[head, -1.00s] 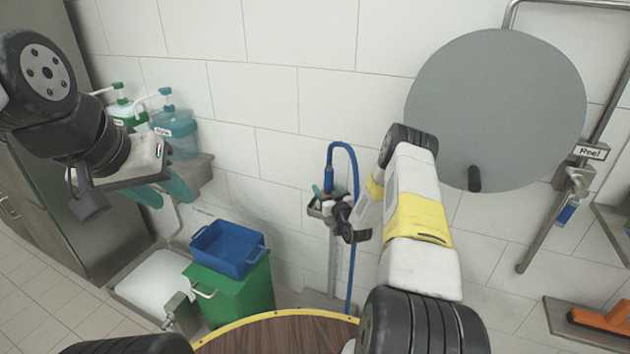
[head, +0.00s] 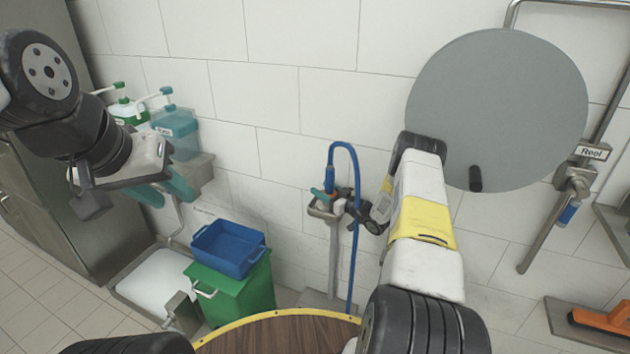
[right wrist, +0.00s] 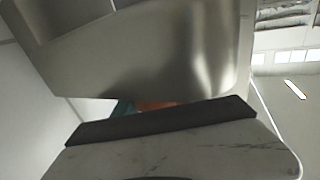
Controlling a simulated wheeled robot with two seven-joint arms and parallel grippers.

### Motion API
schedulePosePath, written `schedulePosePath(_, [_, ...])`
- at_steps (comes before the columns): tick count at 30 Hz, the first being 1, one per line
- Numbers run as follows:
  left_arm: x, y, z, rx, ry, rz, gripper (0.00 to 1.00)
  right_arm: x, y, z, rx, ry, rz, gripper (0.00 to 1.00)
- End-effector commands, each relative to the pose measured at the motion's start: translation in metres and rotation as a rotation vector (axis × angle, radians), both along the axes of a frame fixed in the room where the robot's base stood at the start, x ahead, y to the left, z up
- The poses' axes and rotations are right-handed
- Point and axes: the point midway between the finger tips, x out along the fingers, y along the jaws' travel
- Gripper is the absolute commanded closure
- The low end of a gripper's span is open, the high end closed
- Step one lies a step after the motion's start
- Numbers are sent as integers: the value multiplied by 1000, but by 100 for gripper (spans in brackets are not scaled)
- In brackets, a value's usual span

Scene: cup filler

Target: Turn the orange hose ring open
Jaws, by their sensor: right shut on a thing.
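The hose station (head: 333,235) stands by the wall in the head view, with a blue hose (head: 356,240) looping up and down beside it. My right gripper (head: 328,201) is at its top, largely covering what it holds. In the right wrist view a small strip of the orange hose ring (right wrist: 155,105) shows just above the dark gripper edge, with a teal finger beside it. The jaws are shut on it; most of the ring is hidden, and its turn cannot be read. My left gripper (head: 175,202) hangs open and empty at the left, before the wall shelf.
A green bin (head: 235,292) with a blue tray (head: 228,248) on top stands left of the hose station. Soap bottles (head: 177,130) sit on the wall shelf. A large grey reel disc (head: 500,100) is at the upper right. A round wooden tabletop (head: 280,336) lies in front.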

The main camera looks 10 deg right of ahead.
Motion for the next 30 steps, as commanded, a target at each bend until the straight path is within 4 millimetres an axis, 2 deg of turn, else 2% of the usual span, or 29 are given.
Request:
schedulePosePath(9, [0, 0, 0, 0, 0, 0, 64, -5, 7, -2, -3, -1, 286, 91])
schedulePosePath(15, [0, 0, 0, 0, 0, 0, 64, -9, 9, -2, -2, 1, 417, 91])
schedulePosePath(30, [0, 0, 0, 0, 0, 0, 64, -12, 11, 0, 2, 0, 547, 91])
